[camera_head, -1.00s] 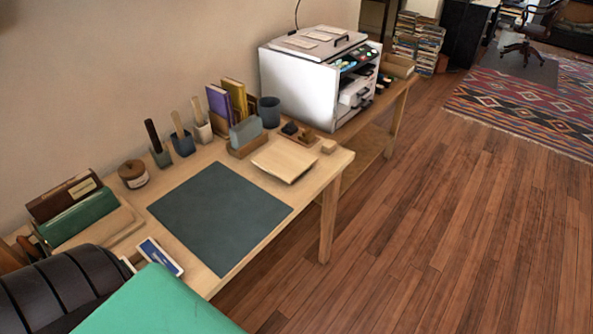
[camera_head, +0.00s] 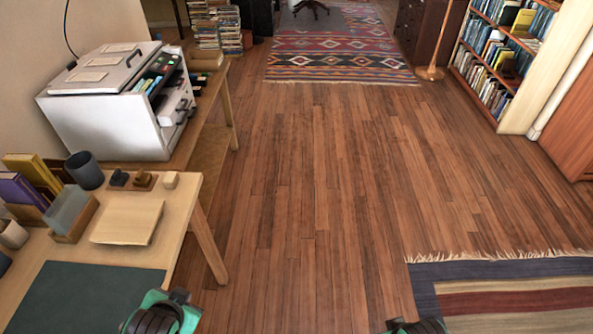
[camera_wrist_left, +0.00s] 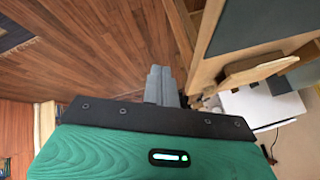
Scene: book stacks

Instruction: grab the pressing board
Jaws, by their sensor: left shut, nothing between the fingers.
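A pale, thin wooden board (camera_head: 128,220), which looks like the pressing board, lies flat near the right end of the wooden table at the left of the head view. It also appears in the left wrist view (camera_wrist_left: 262,69), right of my gripper. My left gripper (camera_wrist_left: 161,72) is shut and empty in the left wrist view, its fingers pointing over the floor beside the table and apart from the board. In the head view only dark and green parts of my arms show at the bottom edge. My right gripper is out of view.
The table bears a dark mat (camera_head: 85,298), an upright holder (camera_head: 75,218), a dark cup (camera_head: 85,170) and small blocks (camera_head: 170,180). A white cabinet-like machine (camera_head: 105,115) stands behind. The wooden floor (camera_head: 320,190) right of the table is clear, with rugs beyond.

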